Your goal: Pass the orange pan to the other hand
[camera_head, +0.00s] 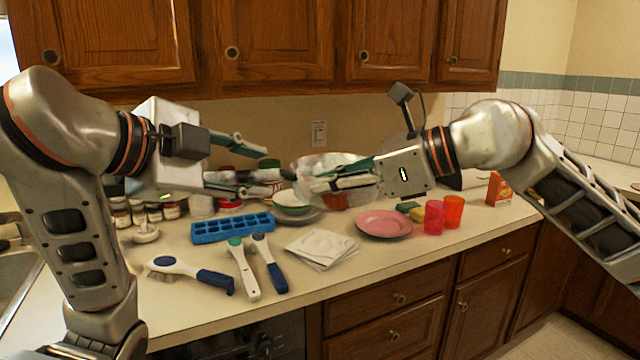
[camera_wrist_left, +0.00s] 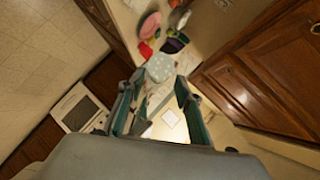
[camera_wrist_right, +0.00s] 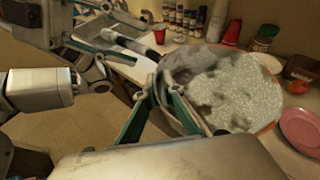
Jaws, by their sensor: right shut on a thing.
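The pan (camera_head: 308,164) is held above the counter, grey and speckled; its orange rim shows in the right wrist view (camera_wrist_right: 236,92). My right gripper (camera_head: 322,182) is shut on the pan's edge, close to where the handle joins. The handle (camera_wrist_right: 140,44) points left, toward my left gripper. My left gripper (camera_head: 245,165) is open, its fingers apart on either side of the handle's far end. Contact between these fingers and the handle cannot be made out. In the left wrist view the open fingers (camera_wrist_left: 158,108) point toward a pale speckled shape, likely the pan.
A blue ice tray (camera_head: 232,228), several brushes (camera_head: 243,268), napkins (camera_head: 320,247) and a pink plate (camera_head: 384,223) lie on the counter below. Red cups (camera_head: 434,217) stand at the right, and jars (camera_head: 171,210) at the left. Wooden cabinets (camera_head: 270,40) hang above.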

